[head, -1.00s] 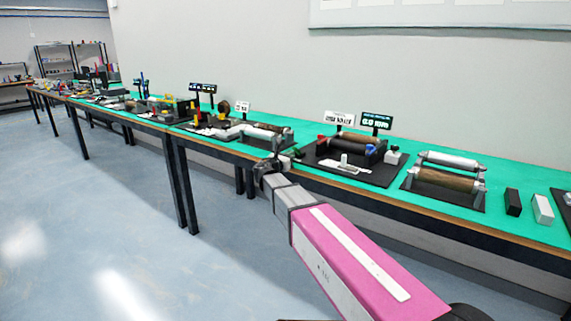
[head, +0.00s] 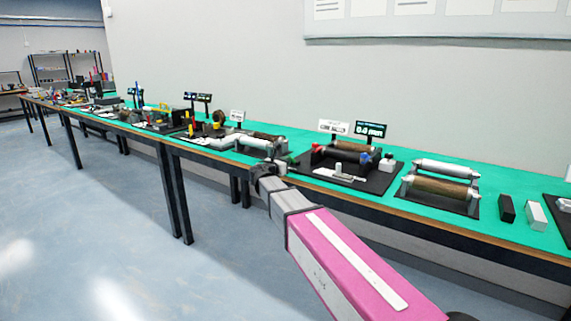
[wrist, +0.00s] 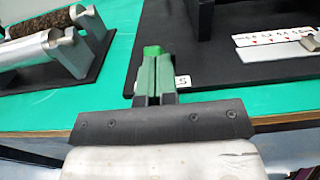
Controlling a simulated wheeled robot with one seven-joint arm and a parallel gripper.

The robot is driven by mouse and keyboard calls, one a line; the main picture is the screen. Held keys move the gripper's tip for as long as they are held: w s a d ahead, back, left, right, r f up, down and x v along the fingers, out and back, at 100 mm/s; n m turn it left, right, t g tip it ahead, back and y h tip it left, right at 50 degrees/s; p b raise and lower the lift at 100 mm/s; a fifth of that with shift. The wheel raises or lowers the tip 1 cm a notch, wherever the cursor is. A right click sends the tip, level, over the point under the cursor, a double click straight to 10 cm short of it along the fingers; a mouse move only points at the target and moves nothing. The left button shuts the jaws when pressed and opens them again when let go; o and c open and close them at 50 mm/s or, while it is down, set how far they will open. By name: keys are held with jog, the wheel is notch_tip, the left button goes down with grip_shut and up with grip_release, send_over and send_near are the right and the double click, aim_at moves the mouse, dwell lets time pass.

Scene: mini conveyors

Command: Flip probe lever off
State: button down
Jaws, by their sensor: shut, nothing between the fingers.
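My gripper (wrist: 155,80) is shut, with its two dark green fingers side by side in the wrist view. A brighter green block (wrist: 152,50) shows at their tips; I cannot tell whether it is part of the fingers or the probe lever's handle, or whether it touches them. A small white label marked S (wrist: 183,81) lies just right of the fingers on the black base board (wrist: 215,68). In the head view my gripper (head: 274,164) is at the table's front edge, left of the probe station (head: 345,160). A green piece (head: 292,159) shows beside it.
A display reading 0.0 mm (head: 370,130) stands behind the station. A white scale strip (wrist: 275,36) lies on the board. A roller stand (wrist: 38,55) is left of my gripper, and another (head: 440,188) stands further right. Green table (wrist: 119,72) shows between the stand and board.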

jog(key=shift+r, duration=0.2)
jog(key=shift+w+d+r+g+y, duration=0.25)
jog(key=shift+w+r+g+y, duration=0.15)
jog(key=shift+r+g+y, duration=0.45)
jog(key=shift+w+d+r+g+y, duration=0.25)
jog(key=shift+w+r+g, duration=0.15)
jog(key=shift+g, duration=0.35)
jog(key=shift+w+d+r+g+y, duration=0.2)
jog(key=shift+w+r+g+y, duration=0.15)
jog(key=shift+g, duration=0.2)
jog(key=shift+w+d+r+g+y, duration=0.2)
jog(key=shift+w+g+y, duration=0.1)
jog(key=shift+g+y, duration=0.2)
jog(key=shift+w+d+r+g+y, duration=0.35)
jog(key=shift+w+g+y, duration=0.1)
jog(key=shift+g, duration=0.3)
jog(key=shift+s+f, duration=0.1)
jog(key=shift+f, duration=0.05)
jog(key=shift+r, duration=0.2)
jog(key=shift+r, duration=0.65)
